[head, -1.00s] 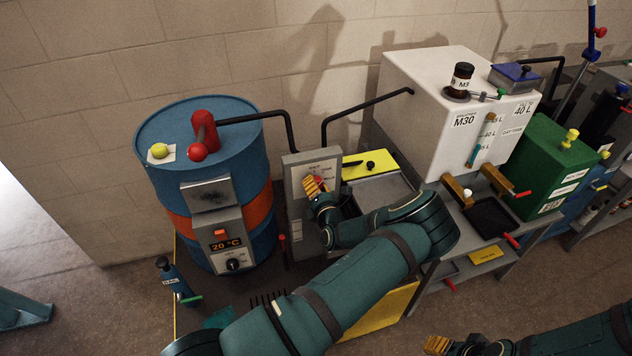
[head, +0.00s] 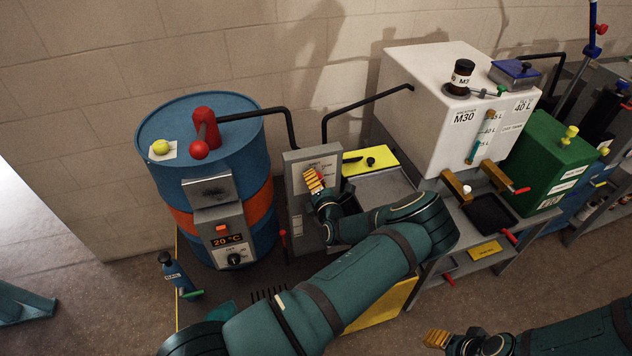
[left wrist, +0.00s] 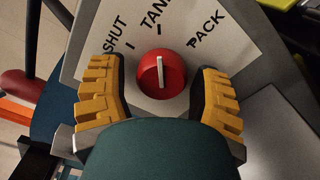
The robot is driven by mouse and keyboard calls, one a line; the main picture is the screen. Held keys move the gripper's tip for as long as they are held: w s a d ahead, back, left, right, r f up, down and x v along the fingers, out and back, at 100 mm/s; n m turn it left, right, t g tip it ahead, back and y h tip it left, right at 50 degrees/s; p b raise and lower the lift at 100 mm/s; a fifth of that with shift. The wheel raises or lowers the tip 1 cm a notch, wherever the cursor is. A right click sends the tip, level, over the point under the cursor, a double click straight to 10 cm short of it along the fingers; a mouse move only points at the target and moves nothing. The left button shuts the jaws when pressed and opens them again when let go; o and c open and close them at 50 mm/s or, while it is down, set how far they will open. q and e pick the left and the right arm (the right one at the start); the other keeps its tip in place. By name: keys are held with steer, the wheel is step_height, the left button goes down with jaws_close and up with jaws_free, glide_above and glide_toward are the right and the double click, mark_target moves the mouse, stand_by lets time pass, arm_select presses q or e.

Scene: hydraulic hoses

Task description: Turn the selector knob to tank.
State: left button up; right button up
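The selector knob (left wrist: 162,73) is red and round with a pale bar across it. It sits on a grey panel (head: 299,165) between the drum and the white tank. In the left wrist view its plate (left wrist: 226,42) reads SHUT, TANK and PACK. The bar stands upright in that view, in line with the TANK tick. My left gripper (left wrist: 160,80) is open, with one yellow finger on each side of the knob and a gap to both. In the head view my left gripper (head: 313,181) covers most of the knob. My right gripper (head: 437,340) is low at the right, away from the panel.
A blue drum (head: 235,115) with a red-handled valve (head: 205,130) stands left of the panel. Black pipes (head: 365,105) run above it. A white tank (head: 425,90), green box (head: 545,160) and bench (head: 380,187) are to the right.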

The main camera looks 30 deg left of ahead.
arm_select(q)
steer(key=shift+o, duration=0.2)
steer(key=v, duration=1.2)
stand_by(0.4)
